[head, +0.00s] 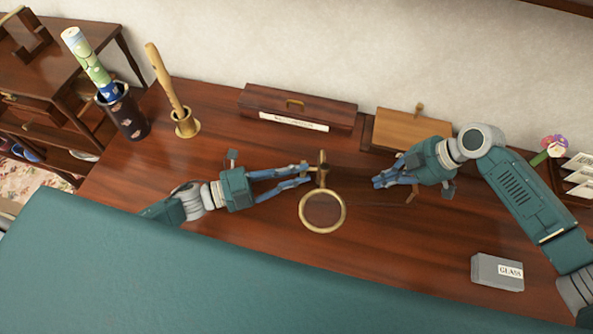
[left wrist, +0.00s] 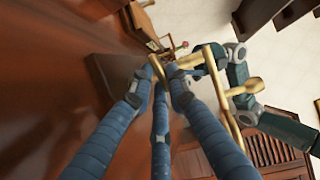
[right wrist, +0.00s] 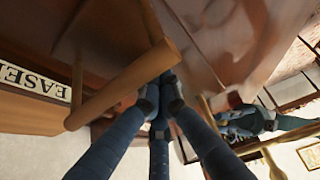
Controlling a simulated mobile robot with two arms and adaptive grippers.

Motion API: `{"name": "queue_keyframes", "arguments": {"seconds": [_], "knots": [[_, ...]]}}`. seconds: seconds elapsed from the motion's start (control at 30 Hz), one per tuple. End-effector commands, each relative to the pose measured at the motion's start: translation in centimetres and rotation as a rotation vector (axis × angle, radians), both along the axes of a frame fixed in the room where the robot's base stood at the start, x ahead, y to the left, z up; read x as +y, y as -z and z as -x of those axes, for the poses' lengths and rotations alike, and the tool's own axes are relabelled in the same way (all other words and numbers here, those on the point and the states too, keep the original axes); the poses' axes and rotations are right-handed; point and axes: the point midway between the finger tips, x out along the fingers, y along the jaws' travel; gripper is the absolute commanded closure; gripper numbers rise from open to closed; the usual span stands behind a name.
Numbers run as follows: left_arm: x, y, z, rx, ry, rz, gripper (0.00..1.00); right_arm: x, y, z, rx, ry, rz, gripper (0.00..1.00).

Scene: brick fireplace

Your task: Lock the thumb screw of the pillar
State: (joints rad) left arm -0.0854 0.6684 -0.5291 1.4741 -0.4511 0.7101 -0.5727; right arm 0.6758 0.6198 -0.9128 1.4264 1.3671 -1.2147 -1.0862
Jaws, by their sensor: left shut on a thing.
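A brass pillar (head: 321,168) stands upright on the wooden table, with a round brass-rimmed lens (head: 322,211) in front of it. My left gripper (head: 307,174) is shut on the pillar from the left. In the left wrist view, brass rods (left wrist: 218,82) and a rounded brass knob (left wrist: 244,86) show beyond the fingertips. I cannot tell for sure whether this knob is the thumb screw. My right gripper (head: 378,182) is right of the pillar, apart from it, its fingers pointing left. Its fingertips (right wrist: 160,98) are near each other in the right wrist view; I see nothing held between them.
A grey box labelled GLASS (head: 497,271) lies at front right. Two holders (head: 128,118) (head: 187,124) stand at back left. The table around the lens is mostly clear.

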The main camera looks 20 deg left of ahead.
Motion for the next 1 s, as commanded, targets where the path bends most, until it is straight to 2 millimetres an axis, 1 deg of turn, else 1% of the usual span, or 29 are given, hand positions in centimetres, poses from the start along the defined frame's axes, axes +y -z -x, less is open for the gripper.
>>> {"name": "queue_keyframes", "arguments": {"seconds": [0.03, 0.3, 0.87, 0.9, 0.97, 1.0], "knots": [[-0.20, -0.05, 0.05, -0.028, 0.003, 0.001, 1.00, -0.19, 0.75, 0.54, 0.012, -0.003, 0.010, 1.00], [-0.18, 0.03, 0.02, -0.128, 0.003, -0.021, 1.00, -0.19, 0.75, 0.54, 0.012, -0.003, 0.010, 1.00], [-0.19, -0.01, 0.03, -0.155, 0.004, -0.027, 1.00, -0.18, 0.74, 0.53, 0.012, -0.003, 0.009, 1.00], [-0.19, -0.02, 0.01, -0.155, 0.004, -0.027, 0.76, -0.18, 0.74, 0.52, 0.012, -0.003, 0.009, 1.00], [-0.17, -0.01, -0.01, -0.155, 0.003, -0.027, 0.65, -0.18, 0.74, 0.52, 0.012, -0.003, 0.009, 1.00], [-0.16, 0.01, -0.02, -0.155, 0.003, -0.028, 0.65, -0.18, 0.74, 0.53, 0.012, -0.003, 0.009, 1.00]]}}
